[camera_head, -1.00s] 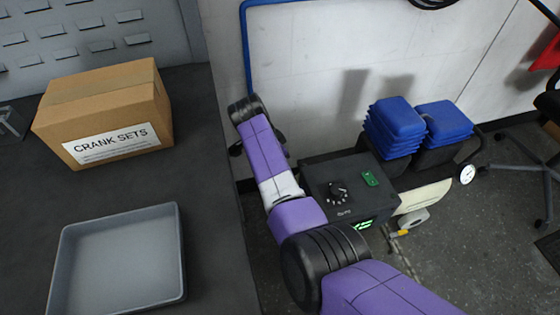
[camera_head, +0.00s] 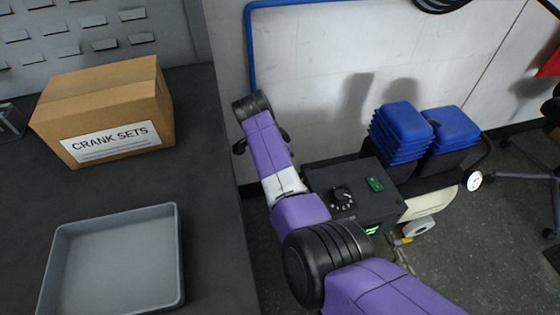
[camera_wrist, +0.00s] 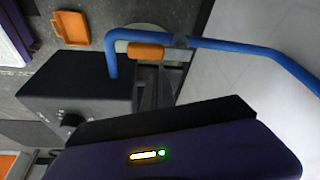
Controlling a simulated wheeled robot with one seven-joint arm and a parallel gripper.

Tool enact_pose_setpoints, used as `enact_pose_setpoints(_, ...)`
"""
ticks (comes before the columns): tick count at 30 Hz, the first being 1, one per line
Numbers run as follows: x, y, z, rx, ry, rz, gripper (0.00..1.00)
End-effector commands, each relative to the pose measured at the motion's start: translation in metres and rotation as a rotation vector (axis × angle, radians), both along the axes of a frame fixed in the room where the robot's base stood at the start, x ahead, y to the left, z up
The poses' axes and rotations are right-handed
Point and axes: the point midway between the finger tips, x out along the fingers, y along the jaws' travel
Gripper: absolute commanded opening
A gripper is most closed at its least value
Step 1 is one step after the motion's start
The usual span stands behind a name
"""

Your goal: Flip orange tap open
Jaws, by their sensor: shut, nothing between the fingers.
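The orange tap handle (camera_wrist: 146,51) shows in the wrist view, on a pale round-ended fitting beside the blue pipe (camera_wrist: 235,47). It lies roughly in line with the pipe there. My gripper (camera_wrist: 158,72) is shut and empty, its grey fingers pointing at the tap. The fingertips are right by the handle; I cannot tell whether they touch it. In the head view the blue pipe (camera_head: 251,50) runs down the wall behind my purple arm, and the tap and my fingertips are hidden.
A black box with a knob (camera_wrist: 75,100) is close to my gripper in the wrist view. In the head view, a dark workbench (camera_head: 205,230) at left holds a cardboard box (camera_head: 110,100) and a grey tray (camera_head: 175,240). Blue stacked pieces (camera_head: 400,125) stand at right.

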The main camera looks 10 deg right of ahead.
Motion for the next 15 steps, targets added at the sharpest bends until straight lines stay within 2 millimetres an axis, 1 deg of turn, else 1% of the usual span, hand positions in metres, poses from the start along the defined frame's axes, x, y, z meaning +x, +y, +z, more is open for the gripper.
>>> enact_pose_setpoints(1, 0.000, -0.010, 0.003, 0.000, 0.001, -0.004, 0.00)
enact_pose_setpoints(5, -0.001, -0.039, 0.005, -0.001, 0.001, -0.005, 0.00)
enact_pose_setpoints(7, 0.001, -0.029, 0.021, 0.000, -0.004, 0.002, 0.00)
enact_pose_setpoints(9, 0.000, -0.024, 0.035, -0.001, -0.003, 0.002, 0.00)
enact_pose_setpoints(15, -0.001, -0.011, 0.071, -0.001, -0.002, 0.003, 0.00)
